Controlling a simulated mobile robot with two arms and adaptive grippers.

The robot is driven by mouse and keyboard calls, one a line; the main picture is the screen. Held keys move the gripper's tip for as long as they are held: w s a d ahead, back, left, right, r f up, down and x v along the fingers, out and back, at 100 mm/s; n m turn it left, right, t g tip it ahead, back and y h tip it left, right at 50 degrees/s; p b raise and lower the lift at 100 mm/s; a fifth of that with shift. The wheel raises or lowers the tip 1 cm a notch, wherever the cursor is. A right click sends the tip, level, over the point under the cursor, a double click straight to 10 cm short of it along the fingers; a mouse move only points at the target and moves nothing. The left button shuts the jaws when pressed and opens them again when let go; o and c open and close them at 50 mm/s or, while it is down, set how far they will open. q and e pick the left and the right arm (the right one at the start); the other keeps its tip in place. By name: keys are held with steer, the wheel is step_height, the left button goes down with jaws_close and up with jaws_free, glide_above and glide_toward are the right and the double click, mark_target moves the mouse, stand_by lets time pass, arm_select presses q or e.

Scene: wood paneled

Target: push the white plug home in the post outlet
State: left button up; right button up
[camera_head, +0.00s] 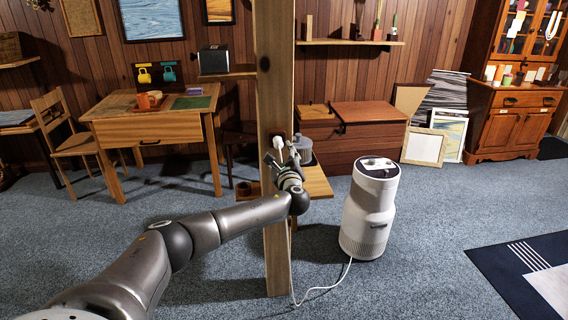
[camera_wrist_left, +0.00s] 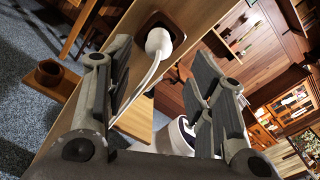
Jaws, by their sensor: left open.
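The wooden post (camera_head: 276,70) stands upright in the middle of the head view. The white plug (camera_wrist_left: 158,42) sits at the dark-framed post outlet (camera_wrist_left: 176,20) in the left wrist view, its cord hanging down from it. I cannot tell how deep the plug is in. In the head view the plug (camera_head: 279,141) shows small, just above my gripper. My left gripper (camera_head: 282,155) is at the post face. In the wrist view its fingers (camera_wrist_left: 162,85) are spread apart and empty, with the plug beyond the gap between them. My right gripper is not in view.
A white appliance (camera_head: 368,208) stands on the carpet right of the post, its white cord (camera_head: 325,287) running to the post's foot. A small wooden shelf (camera_head: 318,182) is beside the post. A desk (camera_head: 160,125) and chair (camera_head: 72,150) stand left.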

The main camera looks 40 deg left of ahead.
arm_select(q)
steer(key=shift+v, duration=2.05)
